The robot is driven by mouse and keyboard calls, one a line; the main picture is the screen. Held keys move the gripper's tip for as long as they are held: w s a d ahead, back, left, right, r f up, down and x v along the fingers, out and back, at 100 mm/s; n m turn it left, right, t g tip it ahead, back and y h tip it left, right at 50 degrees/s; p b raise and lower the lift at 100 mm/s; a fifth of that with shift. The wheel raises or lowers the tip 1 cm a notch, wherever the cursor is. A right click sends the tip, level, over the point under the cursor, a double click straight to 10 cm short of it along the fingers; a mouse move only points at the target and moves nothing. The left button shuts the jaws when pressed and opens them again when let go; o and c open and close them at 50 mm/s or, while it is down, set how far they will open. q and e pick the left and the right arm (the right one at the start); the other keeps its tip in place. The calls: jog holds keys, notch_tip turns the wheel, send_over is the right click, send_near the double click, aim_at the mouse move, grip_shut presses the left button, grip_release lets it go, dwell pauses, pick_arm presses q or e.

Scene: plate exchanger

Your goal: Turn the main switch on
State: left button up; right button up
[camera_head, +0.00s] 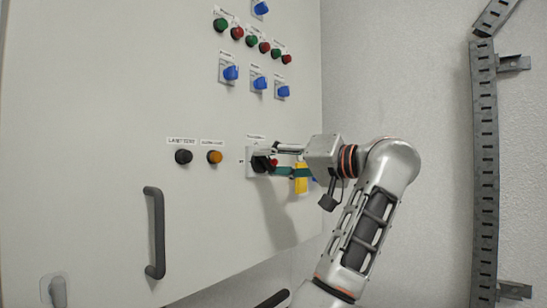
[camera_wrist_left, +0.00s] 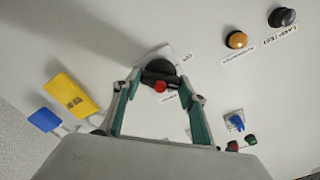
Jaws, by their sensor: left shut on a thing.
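The main switch (camera_head: 260,161) is a black rotary knob with a red part on a pale square plate, low on the right side of the cabinet door. In the left wrist view the switch (camera_wrist_left: 160,72) sits between the fingertips, its black handle lying roughly across from one finger to the other. My left gripper (camera_head: 275,161) reaches it from the right, and its teal fingers are closed on the handle. The left gripper also shows in the wrist view (camera_wrist_left: 163,88). Small lettering beside the plate is too small to read surely. My right gripper is not in view.
A black button (camera_head: 183,156) and an orange lamp (camera_head: 214,157) are left of the switch. A yellow piece (camera_head: 301,182) is close by on the right. Blue switches (camera_head: 231,73) and red and green buttons sit above. A dark door handle (camera_head: 155,232) stands out lower left.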

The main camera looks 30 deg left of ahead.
pick_arm(q)
jog(key=m, duration=0.5)
jog(key=shift+m, duration=2.3)
jog(key=o, duration=1.1)
jog(key=shift+c, duration=0.2)
jog(key=shift+o, duration=0.2)
